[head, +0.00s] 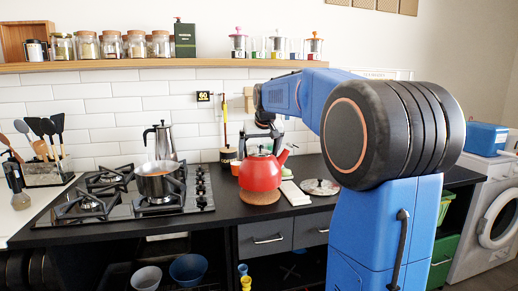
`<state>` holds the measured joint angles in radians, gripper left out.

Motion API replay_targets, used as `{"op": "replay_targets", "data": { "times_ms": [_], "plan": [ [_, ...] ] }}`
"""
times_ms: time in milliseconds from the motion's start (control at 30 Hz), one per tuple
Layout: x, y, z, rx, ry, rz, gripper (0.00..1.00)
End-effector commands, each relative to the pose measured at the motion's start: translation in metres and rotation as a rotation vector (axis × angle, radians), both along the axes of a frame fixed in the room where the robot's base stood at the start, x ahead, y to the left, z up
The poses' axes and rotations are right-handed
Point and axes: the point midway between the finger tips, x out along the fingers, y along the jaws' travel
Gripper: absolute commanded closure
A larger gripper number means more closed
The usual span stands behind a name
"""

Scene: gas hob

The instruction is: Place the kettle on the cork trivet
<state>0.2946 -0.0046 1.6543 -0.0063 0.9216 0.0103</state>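The red kettle (260,174), with a black lid knob and its spout pointing right, is upright at the cork trivet (260,198) on the dark counter, right of the hob. The trivet's front rim shows below the kettle. The kettle looks to be on it or just above it; I cannot tell which. My gripper (262,137) points down at the kettle's handle, directly above the lid. The fingers and handle overlap and are small, so I cannot tell whether it is shut on the handle.
A steel pot (157,183) stands on the gas hob (125,206), with a moka pot (160,142) behind it. A pale block (294,194) and a round lid (320,187) lie right of the kettle. A yellow-handled item (227,153) stands behind left. A jar shelf (150,66) hangs above.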

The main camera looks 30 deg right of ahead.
Motion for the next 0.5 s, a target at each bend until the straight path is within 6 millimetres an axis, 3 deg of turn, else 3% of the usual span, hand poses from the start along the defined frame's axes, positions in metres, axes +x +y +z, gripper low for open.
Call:
{"op": "replay_targets", "data": {
  "times_ms": [333,500],
  "plan": [
    [0.000,0.000,-0.032,-0.001,-0.002,0.000,0.66],
    [0.000,0.000,-0.038,-0.001,-0.005,0.000,0.66]
  ]
}}
